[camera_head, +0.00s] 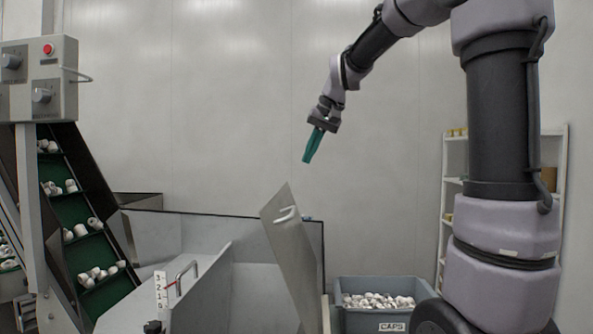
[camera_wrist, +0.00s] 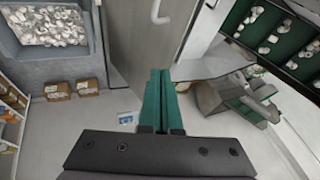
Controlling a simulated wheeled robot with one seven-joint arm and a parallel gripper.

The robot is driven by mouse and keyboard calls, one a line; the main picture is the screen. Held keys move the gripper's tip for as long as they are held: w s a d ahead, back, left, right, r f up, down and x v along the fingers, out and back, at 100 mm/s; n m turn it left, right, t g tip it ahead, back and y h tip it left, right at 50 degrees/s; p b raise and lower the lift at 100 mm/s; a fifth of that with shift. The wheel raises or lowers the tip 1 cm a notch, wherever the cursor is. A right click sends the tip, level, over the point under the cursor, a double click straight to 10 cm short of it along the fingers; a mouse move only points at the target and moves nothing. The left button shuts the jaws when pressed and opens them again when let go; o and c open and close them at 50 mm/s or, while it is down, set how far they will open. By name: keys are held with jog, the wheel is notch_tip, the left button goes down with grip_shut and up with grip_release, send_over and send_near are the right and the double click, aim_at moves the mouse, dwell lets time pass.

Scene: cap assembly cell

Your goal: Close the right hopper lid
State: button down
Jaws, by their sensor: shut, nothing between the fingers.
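The right hopper lid (camera_head: 293,255) is a grey metal panel with a small white handle (camera_head: 287,214) near its top. It stands open, tilted up steeply at the right side of the hopper (camera_head: 210,285). In the wrist view the lid (camera_wrist: 142,35) rises behind the fingers, with its handle (camera_wrist: 161,12) at the top edge. My gripper (camera_head: 308,158) has green fingers that are shut and empty. It hangs above the lid's top edge, a little to the right, clear of the lid. The fingers (camera_wrist: 160,75) show together in the wrist view.
A grey bin of white caps (camera_head: 378,318) stands right of the hopper. A green conveyor (camera_head: 80,225) and a control box (camera_head: 40,78) with a red button are at left. A shelf (camera_head: 452,190) stands at right. Two cardboard boxes (camera_wrist: 72,89) lie on the floor.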

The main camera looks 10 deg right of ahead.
send_near(277, 195)
notch_tip(277, 195, down, 4)
jog(key=w+d, duration=0.2)
jog(key=d, duration=0.1)
jog(key=shift+w+a+f, duration=0.15)
jog(key=shift+a+f, duration=0.1)
jog(key=shift+a, duration=0.45)
jog(key=shift+w+a+f, duration=0.15)
jog(key=shift+a+f, duration=0.15)
jog(key=shift+a, duration=0.4)
jog(key=shift+w+a+f, duration=0.2)
jog(key=shift+a+f, duration=0.05)
jog(key=shift+a, duration=0.45)
jog(key=shift+a, duration=0.15)
jog(key=shift+a+f, duration=0.1)
jog(key=shift+a, duration=0.1)
jog(key=w+a+f+g+h, duration=0.1)
jog(key=w+a+f+h, duration=0.2)
jog(key=a+f, duration=0.6)
jog(key=w+a+f+n+h, duration=0.1)
jog(key=w+a+f+h, duration=0.2)
jog(key=a+f, duration=0.7)
jog(key=shift+a+g+h, duration=0.4)
jog(key=shift+a+h, duration=0.3)
jog(key=shift+a, duration=0.75)
jog(key=shift+r, duration=0.15)
